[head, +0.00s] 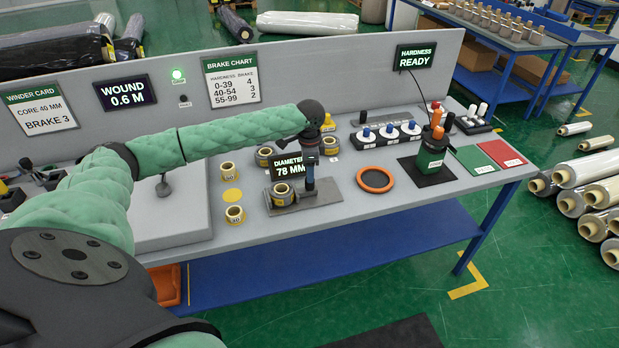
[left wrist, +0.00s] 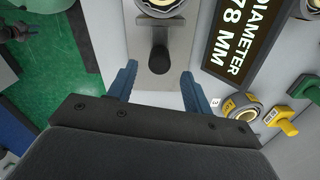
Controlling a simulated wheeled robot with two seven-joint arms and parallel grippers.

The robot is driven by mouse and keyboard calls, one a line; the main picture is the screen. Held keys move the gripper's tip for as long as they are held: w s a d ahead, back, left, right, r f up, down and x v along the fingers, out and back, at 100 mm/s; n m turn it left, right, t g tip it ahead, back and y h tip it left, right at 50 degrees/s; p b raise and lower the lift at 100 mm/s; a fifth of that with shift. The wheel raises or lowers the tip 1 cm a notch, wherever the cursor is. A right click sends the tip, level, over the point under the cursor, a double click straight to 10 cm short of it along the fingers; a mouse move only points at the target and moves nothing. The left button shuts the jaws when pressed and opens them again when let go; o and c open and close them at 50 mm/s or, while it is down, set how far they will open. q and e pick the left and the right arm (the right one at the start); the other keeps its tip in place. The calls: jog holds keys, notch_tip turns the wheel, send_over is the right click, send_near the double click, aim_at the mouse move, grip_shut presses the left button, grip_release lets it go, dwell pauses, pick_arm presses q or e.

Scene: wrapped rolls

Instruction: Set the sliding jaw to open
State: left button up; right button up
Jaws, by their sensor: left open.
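The diameter gauge is a grey metal plate (head: 318,197) on the bench with a display (head: 287,166) reading "DIAMETER 78 MM". A wrapped roll (head: 282,190) with a pale core stands on the plate's left part. In the left wrist view the roll (left wrist: 160,7) is cut by the top edge, and a black knob (left wrist: 158,57) stands on the plate (left wrist: 137,30) below it. My left gripper (head: 310,188) points down over the plate. Its blue fingers (left wrist: 159,70) are open, one either side of the knob's near end, with gaps.
Yellow-banded rolls (head: 234,214) stand left of the gauge. An orange ring (head: 375,179) lies right of it, then a green container (head: 432,155) with orange-topped tools on a black mat. Blue- and white-topped pegs (head: 388,132) stand behind. The bench front beside the ring is clear.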

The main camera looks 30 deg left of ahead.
aim_at(305, 187)
pick_arm(q)
jog(key=shift+f+p, duration=0.7)
jog(key=shift+f, duration=1.65)
pick_arm(e)
jog(key=shift+s+d+f, duration=0.9)
jog(key=shift+s+f, duration=0.2)
jog(key=shift+f, duration=0.1)
pick_arm(q)
grip_shut()
pick_arm(e)
jog(key=shift+d, duration=0.15)
